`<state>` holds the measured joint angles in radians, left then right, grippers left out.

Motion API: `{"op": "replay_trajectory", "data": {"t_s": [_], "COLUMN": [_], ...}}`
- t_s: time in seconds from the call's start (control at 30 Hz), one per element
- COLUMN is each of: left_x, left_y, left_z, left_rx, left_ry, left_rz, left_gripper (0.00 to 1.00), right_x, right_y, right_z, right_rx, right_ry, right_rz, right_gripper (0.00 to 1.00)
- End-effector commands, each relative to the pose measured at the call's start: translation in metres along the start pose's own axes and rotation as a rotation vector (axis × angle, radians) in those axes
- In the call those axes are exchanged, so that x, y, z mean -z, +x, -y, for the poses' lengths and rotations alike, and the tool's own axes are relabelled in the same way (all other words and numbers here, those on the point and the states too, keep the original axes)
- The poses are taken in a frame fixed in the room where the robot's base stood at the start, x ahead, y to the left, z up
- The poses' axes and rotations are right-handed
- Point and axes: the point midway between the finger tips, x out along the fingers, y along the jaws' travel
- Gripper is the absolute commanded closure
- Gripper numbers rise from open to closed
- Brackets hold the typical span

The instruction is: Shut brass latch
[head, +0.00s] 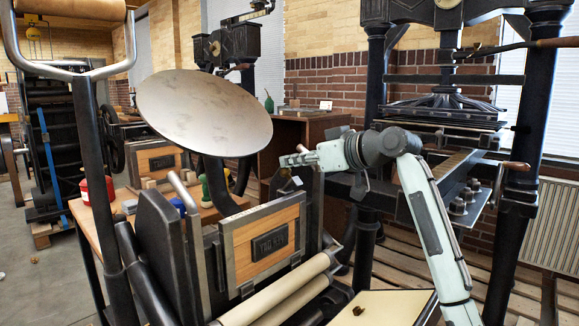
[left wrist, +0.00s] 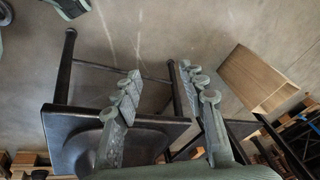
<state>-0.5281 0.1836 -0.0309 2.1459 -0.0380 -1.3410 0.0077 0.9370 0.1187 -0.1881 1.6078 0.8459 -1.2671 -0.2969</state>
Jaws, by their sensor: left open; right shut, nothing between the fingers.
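I cannot make out a brass latch with certainty in either view. In the head view, the platen press in front holds a metal-framed form (head: 266,243) with wooden blocks and a dark type block in its middle. My right gripper (head: 290,160) is shut and empty. It points left, above the form's upper right corner and beside the round ink disc. My left gripper (left wrist: 160,73) shows only in the left wrist view. It is open, with nothing between its fingers, above a dark stool-like seat and the grey floor.
The round ink disc (head: 205,112) stands close to my right gripper. Pale rollers (head: 285,297) and a cream board (head: 385,308) with a small brown piece (head: 358,310) lie in front. A tall black hand press (head: 440,115) stands behind my right arm. A wooden box (left wrist: 252,78) lies right of my left gripper.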

Motion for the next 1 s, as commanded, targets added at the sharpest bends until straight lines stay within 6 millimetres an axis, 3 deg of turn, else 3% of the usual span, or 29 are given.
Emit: {"op": "replay_trajectory", "data": {"t_s": [0.03, 0.3, 0.5, 0.8, 1.0], "left_x": [0.001, 0.001, 0.002, 0.074, 0.109], "left_y": [-0.005, -0.052, -0.075, -0.08, -0.093], "left_z": [0.001, 0.008, 0.01, -0.026, -0.045], "left_rx": [0.005, 0.032, 0.04, -0.031, -0.071], "left_ry": [0.0, -0.002, -0.003, 0.024, 0.03], "left_rz": [-0.008, -0.024, -0.049, -0.366, -0.533], "left_gripper": [0.59, 0.59, 0.59, 0.59, 0.59], "right_x": [-0.011, -0.014, -0.017, -0.022, -0.027], "right_y": [0.0, -0.006, -0.009, -0.013, -0.017], "right_z": [-0.001, -0.001, -0.001, -0.001, 0.0], "right_rx": [-0.001, -0.002, -0.003, -0.005, -0.004], "right_ry": [0.002, 0.002, 0.002, 0.0, -0.001], "right_rz": [-0.026, -0.16, -0.228, -0.321, -0.318], "right_gripper": [1.0, 1.0, 1.0, 1.0, 1.0]}}
